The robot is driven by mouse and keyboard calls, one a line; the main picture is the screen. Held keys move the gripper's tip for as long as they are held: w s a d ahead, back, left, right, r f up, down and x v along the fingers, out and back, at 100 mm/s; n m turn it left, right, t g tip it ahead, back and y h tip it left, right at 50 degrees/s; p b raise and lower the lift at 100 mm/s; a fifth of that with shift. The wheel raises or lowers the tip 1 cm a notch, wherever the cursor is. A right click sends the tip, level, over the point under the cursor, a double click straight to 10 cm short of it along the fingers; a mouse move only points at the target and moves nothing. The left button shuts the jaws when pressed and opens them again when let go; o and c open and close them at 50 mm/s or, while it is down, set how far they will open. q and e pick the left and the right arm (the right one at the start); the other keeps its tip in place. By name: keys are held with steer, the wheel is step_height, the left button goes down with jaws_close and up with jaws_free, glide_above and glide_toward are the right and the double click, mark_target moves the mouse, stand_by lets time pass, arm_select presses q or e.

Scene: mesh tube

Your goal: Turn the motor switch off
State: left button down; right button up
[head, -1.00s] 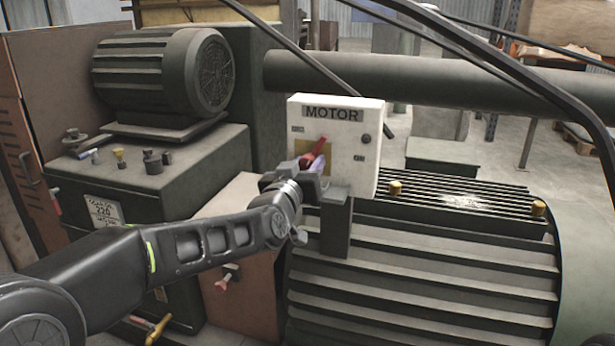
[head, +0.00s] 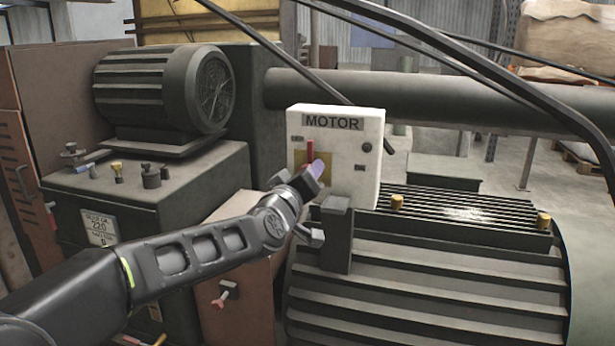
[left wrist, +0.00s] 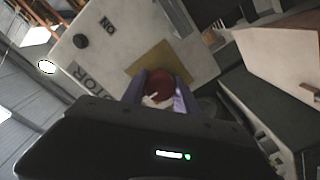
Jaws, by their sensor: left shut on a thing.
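The white motor switch box (head: 345,182) carries a "MOTOR" label and stands at the middle of the head view. Its red switch lever (head: 310,150) points nearly straight up in front of a yellow-brown plate (head: 326,158). My left gripper (head: 315,172) is at the front of the box, shut on the lever. In the left wrist view the lever's red end (left wrist: 160,84) lies between the two fingers. An "ON" mark (left wrist: 107,24) shows on the box there. A small mark at the upper left of the box is too small to read. My right gripper is not in view.
A large ribbed motor (head: 430,270) fills the space below and right of the box. A smaller finned motor (head: 160,90) sits on a dark cabinet (head: 180,185) at left. Black bars (head: 500,65) cross the upper right, and a thick pipe (head: 430,95) runs behind the box.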

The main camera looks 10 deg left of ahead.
arm_select(q)
steer(key=shift+f, duration=0.1)
steer(key=c, duration=0.9)
jaws_free()
steer(key=shift+c, duration=0.2)
steer(key=s+p, duration=0.1)
steer(key=s, duration=0.6)
steer(key=shift+s+a, duration=0.25)
steer(key=shift+s, duration=0.15)
